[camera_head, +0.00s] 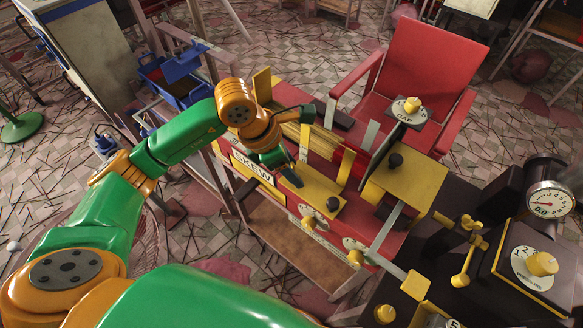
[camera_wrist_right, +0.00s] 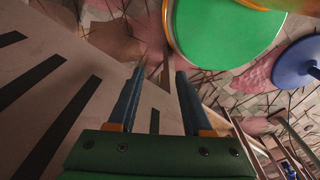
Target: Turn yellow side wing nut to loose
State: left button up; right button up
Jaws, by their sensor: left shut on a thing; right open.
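My left gripper (camera_head: 291,174) is at the red and yellow machine behind the SKEW label (camera_head: 252,167). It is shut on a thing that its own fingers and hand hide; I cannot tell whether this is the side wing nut. A yellow knob (camera_head: 355,257) sits on a pale round plate at the machine's near side. Yellow wing-shaped handles (camera_head: 468,222) show on the dark unit at the right. My right gripper (camera_wrist_right: 160,72) is open, with nothing between its two blue fingers in the right wrist view.
A dial knob (camera_head: 542,264) and a pressure gauge (camera_head: 549,204) stand at the right. A red chair-like frame (camera_head: 425,70) rises behind the machine. A blue bin (camera_head: 178,80) is at the back left. A pale panel with dark slots (camera_wrist_right: 50,85) lies beyond my right fingers.

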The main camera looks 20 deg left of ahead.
aim_at(280, 182)
pick_arm(q)
jog(key=shift+n, duration=0.5)
jog(key=o, duration=1.1)
jog(key=b+v, duration=0.1)
jog(key=v, duration=0.6)
jog(key=shift+s, duration=0.1)
